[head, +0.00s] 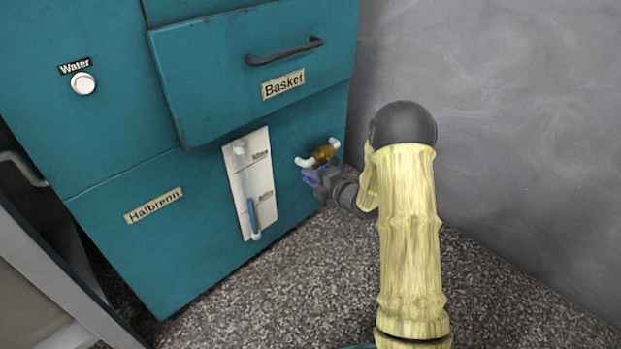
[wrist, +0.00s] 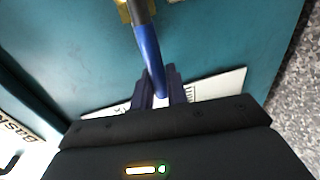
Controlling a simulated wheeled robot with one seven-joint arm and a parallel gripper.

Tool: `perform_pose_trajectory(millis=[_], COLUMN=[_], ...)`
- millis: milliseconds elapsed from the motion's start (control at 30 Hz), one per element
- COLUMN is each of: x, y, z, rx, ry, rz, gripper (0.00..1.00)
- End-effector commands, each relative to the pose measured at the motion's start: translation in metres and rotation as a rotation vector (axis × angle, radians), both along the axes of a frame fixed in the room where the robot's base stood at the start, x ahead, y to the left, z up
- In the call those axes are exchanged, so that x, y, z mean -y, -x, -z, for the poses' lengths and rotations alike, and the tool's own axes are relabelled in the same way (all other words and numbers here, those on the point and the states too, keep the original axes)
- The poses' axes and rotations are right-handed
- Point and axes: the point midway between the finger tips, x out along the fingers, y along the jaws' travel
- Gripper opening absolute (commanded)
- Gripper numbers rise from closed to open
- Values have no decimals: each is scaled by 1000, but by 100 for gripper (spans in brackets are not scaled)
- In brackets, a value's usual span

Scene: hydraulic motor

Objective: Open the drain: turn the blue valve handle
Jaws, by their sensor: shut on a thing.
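The blue valve handle (wrist: 147,48) runs down from the brass valve body in the wrist view, its lower end between my fingers. My gripper (wrist: 160,88) is shut on this handle. In the head view my gripper (head: 318,182) is at the brass valve (head: 323,154), low on the right of the teal cabinet front. The handle is mostly hidden there by my gripper. White pipe ends show on both sides of the brass body.
The teal cabinet (head: 110,165) has a protruding drawer labelled Basket (head: 220,75) above the valve. A white gauge plate (head: 243,185) with a partly blue tube is left of my gripper. A grey wall (head: 500,120) stands to the right, with speckled floor (head: 300,290) in front.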

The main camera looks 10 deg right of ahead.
Motion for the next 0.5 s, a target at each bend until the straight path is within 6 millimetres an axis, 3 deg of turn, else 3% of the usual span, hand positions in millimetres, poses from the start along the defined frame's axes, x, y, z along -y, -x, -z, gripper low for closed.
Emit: perform_pose_trajectory(millis=[333, 367, 400, 500], x=[1, 1, 1, 0], y=[-1, -1, -1, -1], z=[0, 0, 1, 1], rx=[4, 4, 4, 3], ry=[8, 8, 8, 7], rz=[3, 3, 3, 3], gripper=[0, 17, 25, 34])
